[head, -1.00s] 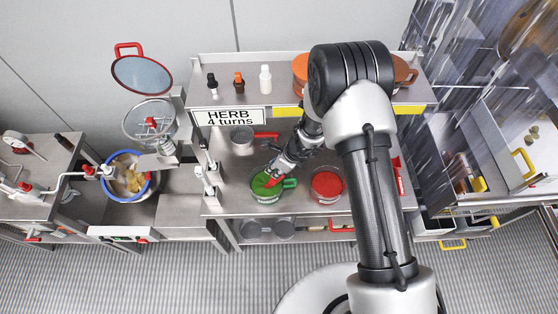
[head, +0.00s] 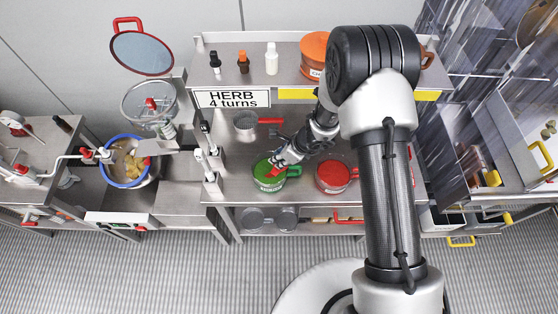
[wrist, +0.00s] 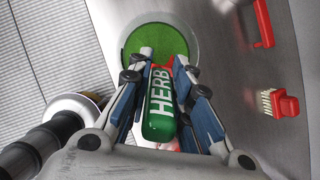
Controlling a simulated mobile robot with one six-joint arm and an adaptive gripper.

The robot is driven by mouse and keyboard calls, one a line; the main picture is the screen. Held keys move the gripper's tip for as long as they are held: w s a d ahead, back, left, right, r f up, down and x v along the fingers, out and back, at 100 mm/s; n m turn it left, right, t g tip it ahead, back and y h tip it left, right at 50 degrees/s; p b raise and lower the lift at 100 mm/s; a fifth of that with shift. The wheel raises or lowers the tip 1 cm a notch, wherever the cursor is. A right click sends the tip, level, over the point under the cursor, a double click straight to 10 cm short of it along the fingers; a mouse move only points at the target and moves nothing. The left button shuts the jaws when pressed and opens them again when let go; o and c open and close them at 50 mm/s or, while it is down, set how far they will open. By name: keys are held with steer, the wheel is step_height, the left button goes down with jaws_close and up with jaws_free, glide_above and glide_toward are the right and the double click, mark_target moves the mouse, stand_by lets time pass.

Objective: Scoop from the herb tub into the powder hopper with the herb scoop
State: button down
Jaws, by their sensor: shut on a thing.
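The herb tub (head: 265,187) is a green round tub on the steel bench, left of a red tub. In the wrist view its green contents (wrist: 160,38) show inside a pale rim. My gripper (head: 278,169) is over the tub, pointing down into it. In the wrist view my gripper (wrist: 160,85) is shut on the green handle of the herb scoop (wrist: 159,112), marked HERB. A round steel hopper (head: 150,116), likely the powder hopper, stands to the left with a red-rimmed lid (head: 142,53) raised.
The red tub (head: 334,177) stands close right of the herb tub. A steel pot with a red handle (head: 245,122) is behind. Upright posts (head: 211,160) stand between tub and hopper. A blue-rimmed bowl (head: 125,183) is farther left. A shelf with small bottles (head: 272,60) runs along the back.

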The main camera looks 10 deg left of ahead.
mark_target(287, 167)
steer(key=shift+s+d+f+t+y+b, duration=0.15)
steer(key=shift+f+y+b, duration=0.25)
steer(key=shift+b, duration=0.9)
steer(key=shift+w+d+f+t+y+b, duration=0.1)
steer(key=shift+d+f+y+b, duration=0.35)
steer(key=shift+b, duration=0.9)
steer(key=shift+s+d+f+t+y+b, duration=0.1)
steer(key=shift+f+y+b, duration=0.3)
steer(key=shift+b, duration=0.9)
steer(key=b, duration=0.2)
steer(key=d+f+y+b, duration=0.1)
steer(key=b, duration=0.1)
steer(key=t+y+b, duration=0.1)
steer(key=b, duration=0.1)
steer(key=shift+s+d+f+y, duration=0.15)
steer(key=shift+s+f+y, duration=0.05)
steer(key=shift+f+y, duration=0.1)
steer(key=shift+d+y+b, duration=0.15)
steer(key=shift+y+b, duration=0.1)
steer(key=shift+b, duration=0.2)
steer(key=s+d+r+t+y+b, duration=0.2)
steer(key=d+r+y+b, duration=0.4)
steer(key=d+b, duration=0.1)
steer(key=shift+s+d+r+y+b, duration=0.2)
steer(key=shift+d+r+y+b, duration=0.2)
steer(key=shift+b, duration=0.15)
